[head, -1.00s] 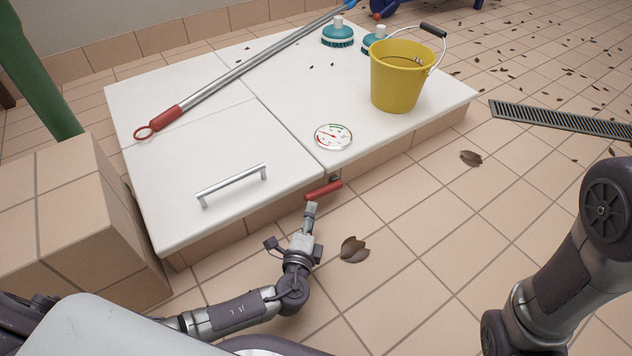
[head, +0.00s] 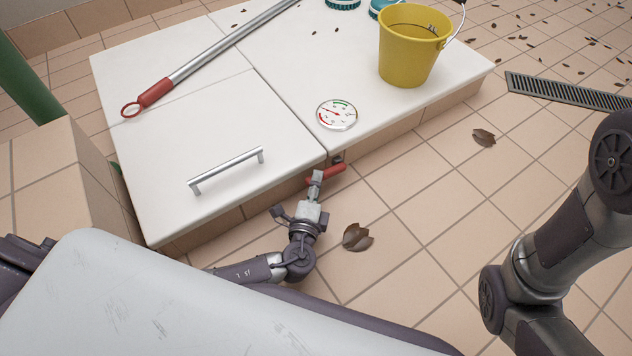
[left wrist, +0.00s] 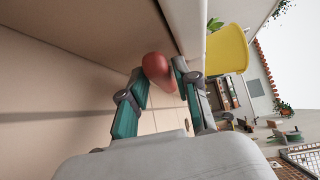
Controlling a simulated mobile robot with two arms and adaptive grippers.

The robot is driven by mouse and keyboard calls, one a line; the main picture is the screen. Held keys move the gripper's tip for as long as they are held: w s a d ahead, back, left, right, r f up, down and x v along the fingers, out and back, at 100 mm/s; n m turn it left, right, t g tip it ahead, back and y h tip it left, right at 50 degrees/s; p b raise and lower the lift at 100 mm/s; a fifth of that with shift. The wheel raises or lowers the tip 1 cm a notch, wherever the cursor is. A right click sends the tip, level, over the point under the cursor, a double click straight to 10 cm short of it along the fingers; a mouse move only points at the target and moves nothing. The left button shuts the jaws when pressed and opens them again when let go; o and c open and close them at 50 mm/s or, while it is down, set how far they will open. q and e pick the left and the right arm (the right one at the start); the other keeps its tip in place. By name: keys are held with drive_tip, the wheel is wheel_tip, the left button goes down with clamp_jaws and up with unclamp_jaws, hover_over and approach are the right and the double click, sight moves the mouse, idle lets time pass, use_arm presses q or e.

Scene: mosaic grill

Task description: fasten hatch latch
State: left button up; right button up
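The hatch is a white panel (head: 205,130) with a silver bar handle, lying flat in a low white-topped, tiled block. The latch has a red handle (head: 335,172) at the block's front edge, by the seam between the panels. It lies roughly level along the edge. My left gripper (head: 316,180) is at this red handle. In the left wrist view the rounded red handle end (left wrist: 158,68) sits between the two teal fingers, one close against each side, and they look closed on it. The latch's catch is small and partly hidden. My right gripper is out of view.
A round gauge (head: 337,115) and a yellow bucket (head: 412,50) are on the white top. A pole with a red grip (head: 155,92) lies across it. A tiled pillar (head: 50,180) stands at left. Floor right of the latch is open, with leaves and a drain grate (head: 570,92).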

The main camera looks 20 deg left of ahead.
use_arm(q)
clamp_jaws()
drive_tip(key=shift+f, duration=0.1)
drive_tip(key=shift+f+n+t, duration=0.55)
drive_tip(key=shift+n+t, duration=0.05)
drive_tip(key=shift+o, duration=2.4)
unclamp_jaws()
